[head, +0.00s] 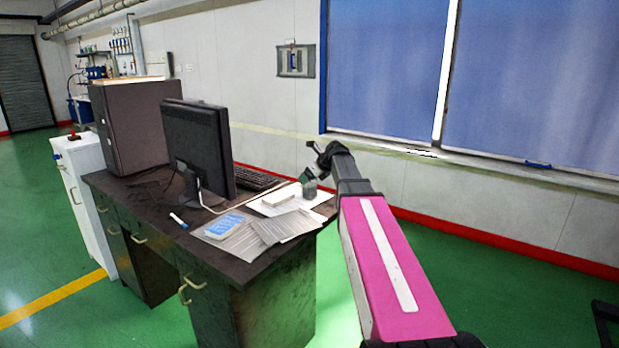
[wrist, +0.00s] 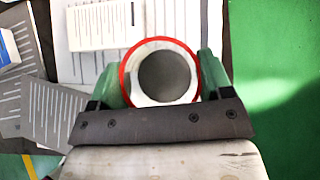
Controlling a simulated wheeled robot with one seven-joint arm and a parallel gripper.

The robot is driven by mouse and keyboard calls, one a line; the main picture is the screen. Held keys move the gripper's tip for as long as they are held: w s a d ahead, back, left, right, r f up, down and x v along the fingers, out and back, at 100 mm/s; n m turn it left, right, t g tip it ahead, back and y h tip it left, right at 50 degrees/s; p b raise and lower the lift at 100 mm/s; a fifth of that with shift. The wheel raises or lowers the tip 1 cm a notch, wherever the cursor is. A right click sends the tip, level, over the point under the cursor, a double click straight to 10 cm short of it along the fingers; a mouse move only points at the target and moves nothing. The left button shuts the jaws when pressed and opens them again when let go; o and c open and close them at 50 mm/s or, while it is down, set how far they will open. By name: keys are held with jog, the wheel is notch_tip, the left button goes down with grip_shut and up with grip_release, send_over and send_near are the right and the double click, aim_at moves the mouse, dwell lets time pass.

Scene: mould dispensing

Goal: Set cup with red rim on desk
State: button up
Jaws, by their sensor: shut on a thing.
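The cup with the red rim (wrist: 160,70) is seen from above in the wrist view, with a pale wall and a grey inside. The two green fingers of my gripper (wrist: 160,80) press on its left and right sides. In the head view my gripper (head: 309,186) is small, at the right end of the dark desk (head: 150,214), beside papers. The cup is hard to make out there. I cannot tell whether its base touches the desk.
A monitor (head: 198,148), a keyboard (head: 257,178), loose papers (head: 285,226), a blue-and-white card (head: 224,226) and a marker (head: 178,220) are on the desk. The desk's right edge is close to the gripper, with green floor (wrist: 275,110) beyond.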

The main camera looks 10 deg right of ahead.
jog(key=shift+f, duration=0.3)
jog(key=o, duration=1.2)
jog(key=shift+c, duration=0.2)
